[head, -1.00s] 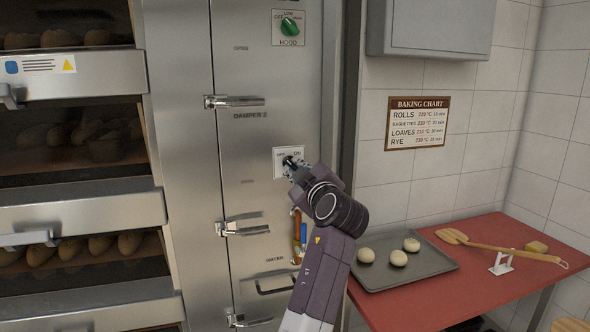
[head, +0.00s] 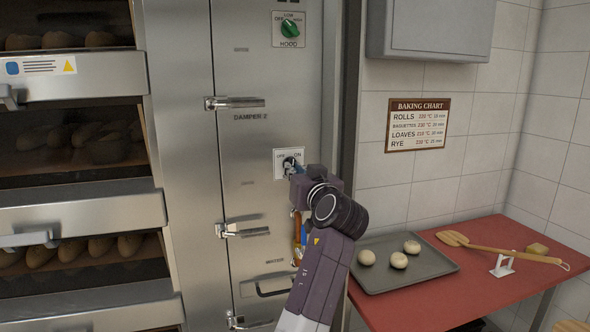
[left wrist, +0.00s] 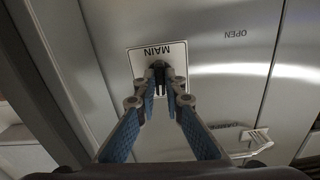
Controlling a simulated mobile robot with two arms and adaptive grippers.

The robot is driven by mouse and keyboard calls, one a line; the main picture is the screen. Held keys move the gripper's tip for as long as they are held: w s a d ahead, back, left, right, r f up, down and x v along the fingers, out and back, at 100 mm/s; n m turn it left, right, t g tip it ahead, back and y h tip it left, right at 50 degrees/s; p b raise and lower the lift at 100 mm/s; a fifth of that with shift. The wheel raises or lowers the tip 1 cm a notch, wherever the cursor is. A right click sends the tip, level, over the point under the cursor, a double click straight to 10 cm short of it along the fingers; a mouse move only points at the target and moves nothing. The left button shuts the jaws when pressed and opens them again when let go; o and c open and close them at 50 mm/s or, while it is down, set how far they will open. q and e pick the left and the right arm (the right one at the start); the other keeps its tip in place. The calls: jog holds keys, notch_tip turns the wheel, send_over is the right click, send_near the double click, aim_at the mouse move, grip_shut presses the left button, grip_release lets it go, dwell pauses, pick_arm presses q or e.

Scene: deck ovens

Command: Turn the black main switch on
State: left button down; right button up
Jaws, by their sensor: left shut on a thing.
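The main switch is a small dark knob (head: 289,161) on a white plate (head: 279,170) with OFF and ON lettering, on the steel cabinet front. In the left wrist view the plate (left wrist: 138,60) reads MAIN upside down, and the knob (left wrist: 159,67) sits between my fingertips. My left gripper (head: 293,169) reaches the knob from the lower right, and its blue-padded fingers (left wrist: 160,88) are closed on it. The fingers hide part of the knob, so I cannot tell its exact setting. My right gripper is in neither view.
A green hood knob (head: 289,27) is above on the same cabinet. Latch handles (head: 236,102) stick out at the left. Oven decks with loaves (head: 60,137) are further left. A tray (head: 420,266) with dough balls and a wooden peel (head: 500,247) lie on the red table (head: 425,308).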

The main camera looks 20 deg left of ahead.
pick_arm(q)
jog(key=shift+r+m+p, duration=0.15)
jog(key=shift+m+p, duration=0.6)
jog(key=shift+m, duration=1.2)
jog(key=shift+r+m+p, duration=0.1)
jog(key=shift+m+p, duration=0.65)
jog(key=shift+m, duration=1.2)
jog(key=c, duration=2.1)
grip_release()
jog(key=shift+o, duration=0.4)
jog(key=shift+f, duration=0.15)
notch_tip(320, 180, up, 10)
jog(key=shift+a, duration=0.1)
jog(key=shift+w, duration=0.1)
